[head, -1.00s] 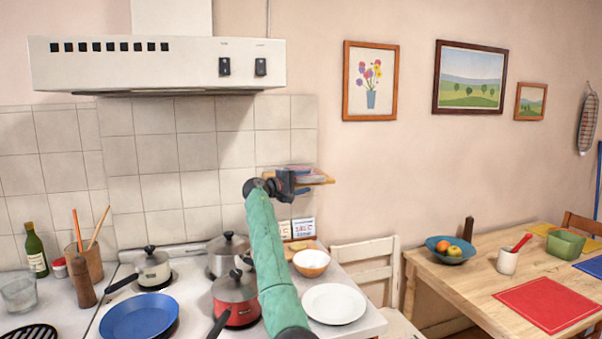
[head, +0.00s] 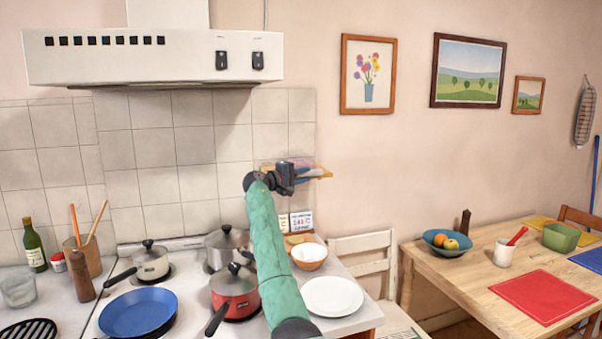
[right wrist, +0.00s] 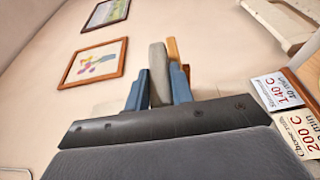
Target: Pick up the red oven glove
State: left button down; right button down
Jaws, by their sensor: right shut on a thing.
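I see no clearly red oven glove in any view. A greyish patterned oven glove or cloth (head: 585,117) hangs on the wall at far right. My left gripper is not in view.
Below my right arm are a stove with a red pot (head: 234,292), a blue pan (head: 138,312) and other pots, and a white plate (head: 333,296). Price-like cards (right wrist: 275,90) are near the gripper. A wooden table (head: 455,282) with a red mat (head: 543,296) stands right.

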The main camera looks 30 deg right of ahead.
jog(key=shift+r, duration=0.1)
